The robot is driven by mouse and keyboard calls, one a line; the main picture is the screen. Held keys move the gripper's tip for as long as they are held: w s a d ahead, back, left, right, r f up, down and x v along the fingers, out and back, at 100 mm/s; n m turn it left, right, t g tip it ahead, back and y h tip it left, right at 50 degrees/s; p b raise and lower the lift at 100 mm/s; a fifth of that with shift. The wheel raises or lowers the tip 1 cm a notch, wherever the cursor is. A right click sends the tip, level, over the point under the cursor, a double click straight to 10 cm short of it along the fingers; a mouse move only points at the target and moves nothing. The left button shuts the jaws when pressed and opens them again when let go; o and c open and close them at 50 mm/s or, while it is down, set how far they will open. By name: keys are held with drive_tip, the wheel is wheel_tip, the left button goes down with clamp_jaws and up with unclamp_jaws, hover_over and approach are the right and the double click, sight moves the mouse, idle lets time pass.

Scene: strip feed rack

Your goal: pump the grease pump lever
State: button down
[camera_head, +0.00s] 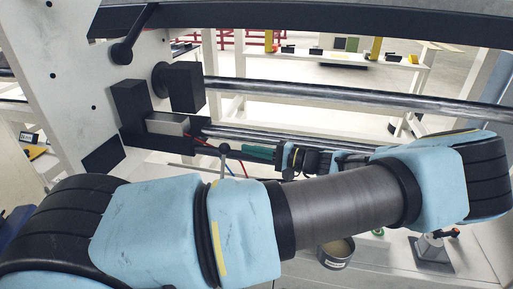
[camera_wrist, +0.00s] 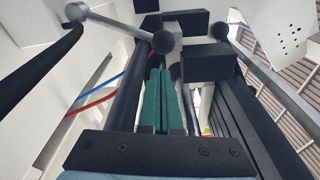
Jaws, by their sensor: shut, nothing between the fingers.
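My gripper (camera_head: 258,153), with teal fingers, reaches left beneath the lower metal bar in the head view. In the wrist view its fingers (camera_wrist: 161,98) are shut side by side with nothing between them. A thin rod with a dark ball knob (camera_head: 224,148) stands just left of the fingertips in the head view. In the wrist view a metal rod with a dark ball knob (camera_wrist: 164,42) crosses just beyond the fingertips, and a second ball-ended rod (camera_wrist: 221,32) runs down at right. I cannot tell for certain which rod is the grease pump lever, or whether the fingers touch one.
A black crank handle (camera_head: 133,36) sits on the white side plate (camera_head: 60,60) at upper left. Long metal rollers (camera_head: 340,97) cross above my arm. Red and blue cables (camera_wrist: 108,91) run left of the fingers. An open tin (camera_head: 336,255) stands below my arm.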

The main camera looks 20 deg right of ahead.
sight(223, 167)
drive_tip(key=p+x, duration=0.1)
drive_tip(key=x, duration=0.5)
drive_tip(key=shift+p, duration=0.35)
drive_tip(key=shift+s, duration=0.2)
